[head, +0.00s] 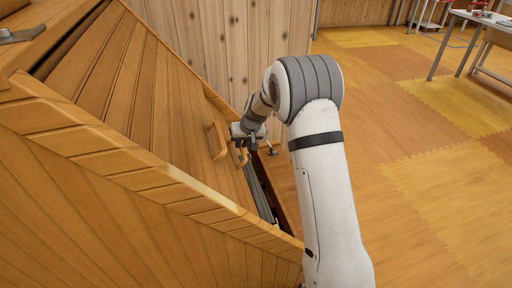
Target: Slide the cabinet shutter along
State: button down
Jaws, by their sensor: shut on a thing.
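The wooden cabinet (110,205) fills the left side of the head view. Its slatted shutter (150,95) lies inside a raised wooden frame. A pale wooden handle (216,141) stands free on the shutter's face. My gripper (243,146) is at the shutter's right part, shut on a second, yellowish handle (242,158). The fingers are small here and partly hide this handle. A narrow dark opening (264,188) with a grey strip shows along the cabinet's right side, below my gripper.
A plank wall (235,50) stands close behind the cabinet. A grey metal item (20,35) lies on the cabinet's top at the upper left. The tiled floor (430,190) to the right is clear, with a table (485,22) at the far right.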

jog(key=a+r+p, duration=0.1)
jog(key=a+r, duration=0.1)
jog(key=r, duration=0.1)
jog(key=a+r+p, duration=0.2)
jog(key=s+a+r+p, duration=0.1)
jog(key=a+r, duration=0.1)
jog(key=r, duration=0.1)
jog(key=shift+r, duration=0.3)
jog(key=c, duration=1.6)
grip_release()
jog(key=shift+s+r, duration=0.1)
jog(key=shift+o, duration=1)
jog(key=shift+d, duration=0.1)
jog(key=v, duration=0.7)
jog(key=shift+r+p, duration=0.3)
jog(key=shift+p, duration=0.15)
jog(key=shift+s, duration=0.1)
